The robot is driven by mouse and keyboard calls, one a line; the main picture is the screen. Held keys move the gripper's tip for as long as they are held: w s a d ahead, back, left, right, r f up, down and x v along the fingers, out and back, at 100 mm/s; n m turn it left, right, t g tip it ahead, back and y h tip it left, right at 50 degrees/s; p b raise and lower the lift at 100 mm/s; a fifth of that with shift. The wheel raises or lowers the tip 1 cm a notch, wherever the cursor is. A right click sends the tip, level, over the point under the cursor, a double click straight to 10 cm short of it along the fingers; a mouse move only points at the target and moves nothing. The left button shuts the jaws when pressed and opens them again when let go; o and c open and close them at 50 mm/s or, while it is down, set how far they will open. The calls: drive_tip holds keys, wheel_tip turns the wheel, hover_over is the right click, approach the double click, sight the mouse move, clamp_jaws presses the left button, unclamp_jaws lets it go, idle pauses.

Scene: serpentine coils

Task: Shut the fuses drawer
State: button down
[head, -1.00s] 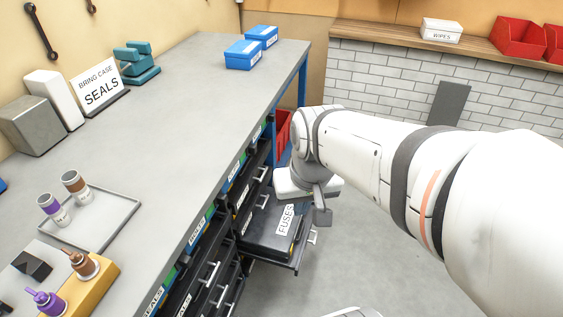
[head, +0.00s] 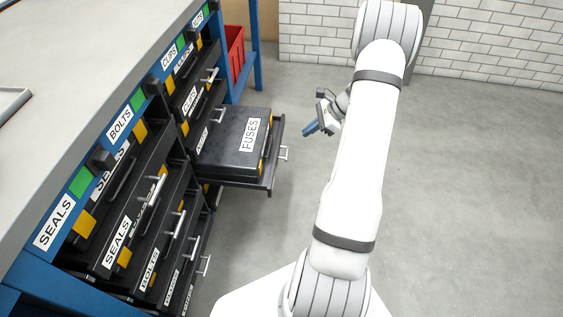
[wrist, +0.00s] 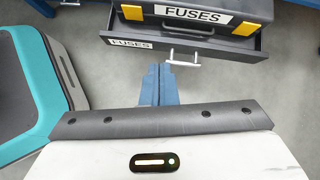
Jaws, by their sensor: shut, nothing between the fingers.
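The fuses drawer (head: 270,179) stands pulled out from the cabinet under the bench in the head view. A black case (head: 228,146) with a FUSES label and yellow latches lies in it. In the wrist view the drawer front (wrist: 225,48) with its FUSES label and silver handle (wrist: 183,60) is at the top, the case (wrist: 203,13) above it. My gripper (head: 307,131) is shut and empty, to the right of the drawer in the head view. In the wrist view its blue fingers (wrist: 159,72) point at the drawer front, just left of the handle and seemingly apart from it.
Other drawers labelled SEALS (head: 114,245), BOLTS and CLIPS line the cabinet (head: 56,221). A red bin (head: 234,55) stands beyond it near a blue bench leg (head: 255,45). Grey floor (head: 470,190) to the right is clear.

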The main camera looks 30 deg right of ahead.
drive_tip(key=d+f+m+t+b, duration=0.1)
drive_tip(key=d+f+m+b, duration=0.1)
drive_tip(key=d+f, duration=0.35)
drive_tip(key=shift+m, duration=0.3)
drive_tip(key=shift+w+a+r+b+x, duration=0.1)
drive_tip(key=shift+a+r+b+x, duration=0.55)
drive_tip(key=shift+x, duration=1.8)
drive_tip(key=shift+w+a+r+b+x, duration=0.2)
drive_tip(key=shift+b+x, duration=0.8)
drive_tip(key=shift+x, duration=1.45)
drive_tip(key=shift+s+a+r+b+x, duration=0.1)
drive_tip(key=shift+a+r+b+x, duration=0.55)
drive_tip(key=shift+x, duration=1.85)
drive_tip(key=shift+d+f, duration=0.15)
drive_tip(key=shift+f, duration=0.15)
